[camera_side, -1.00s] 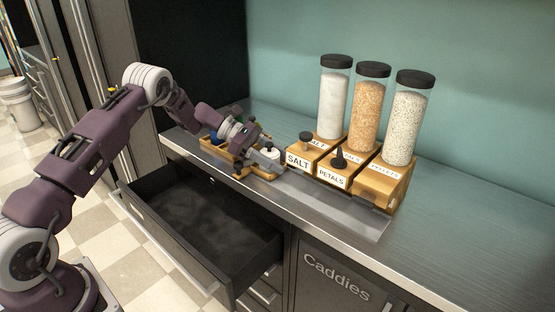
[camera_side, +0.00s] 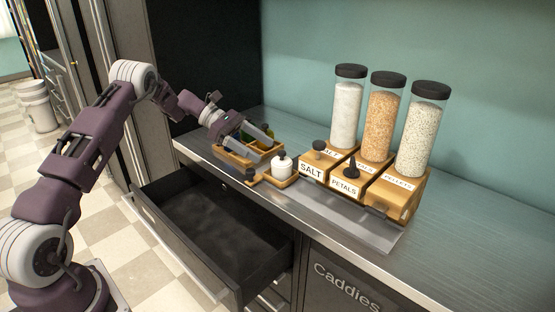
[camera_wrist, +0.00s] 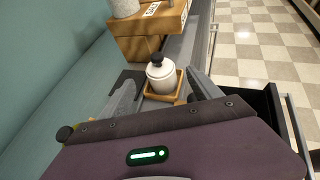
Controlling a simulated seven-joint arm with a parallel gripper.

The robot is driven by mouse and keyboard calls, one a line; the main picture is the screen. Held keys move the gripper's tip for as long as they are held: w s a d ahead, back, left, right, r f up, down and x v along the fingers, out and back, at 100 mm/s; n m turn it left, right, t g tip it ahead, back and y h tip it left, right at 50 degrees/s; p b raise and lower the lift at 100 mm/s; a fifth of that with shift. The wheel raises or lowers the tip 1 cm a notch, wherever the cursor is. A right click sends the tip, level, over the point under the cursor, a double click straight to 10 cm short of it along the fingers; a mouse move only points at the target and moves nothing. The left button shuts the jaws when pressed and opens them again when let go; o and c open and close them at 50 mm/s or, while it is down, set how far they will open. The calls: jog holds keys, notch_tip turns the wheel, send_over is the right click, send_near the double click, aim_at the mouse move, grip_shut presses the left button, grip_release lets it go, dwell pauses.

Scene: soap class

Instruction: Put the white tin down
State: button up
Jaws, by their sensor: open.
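The white tin (camera_side: 281,167), with a black knob on its lid, stands upright on a small wooden tray (camera_side: 262,181) near the counter's front edge. In the wrist view the white tin (camera_wrist: 161,75) sits on the same wooden tray (camera_wrist: 178,97), beyond my fingers. My gripper (camera_side: 250,147) is open and empty, above and to the left of the tin in the side view. In the wrist view its two fingers (camera_wrist: 162,98) are spread apart, with the tin between and ahead of them, not gripped.
Wooden dispensers labelled salt (camera_side: 312,170), petals (camera_side: 345,184) and pellets (camera_side: 400,190) stand right of the tin under tall jars. A wooden caddy (camera_side: 232,156) with dark and green items lies behind my gripper. An empty-looking drawer (camera_side: 215,235) hangs open below the counter.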

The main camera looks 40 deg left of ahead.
jog(key=shift+v, duration=0.9)
jog(key=s+d+r+m+g+y, duration=0.3)
jog(key=s+d+r+m+y, duration=0.2)
jog(key=s+d+r+m, duration=0.6)
jog(key=s+d+m+t+y, duration=0.1)
jog(key=s+m+y, duration=0.1)
jog(key=s, duration=0.6)
jog(key=s+d+r+m+t+y, duration=0.1)
jog(key=s+d+m+y, duration=0.1)
jog(key=s+m, duration=0.3)
jog(key=s+d+m+t+y, duration=0.1)
jog(key=s+m, duration=0.3)
jog(key=s, duration=0.8)
jog(key=shift+s+d+r+t+y, duration=0.35)
jog(key=shift+s+d+t+y, duration=0.05)
jog(key=shift+y, duration=0.5)
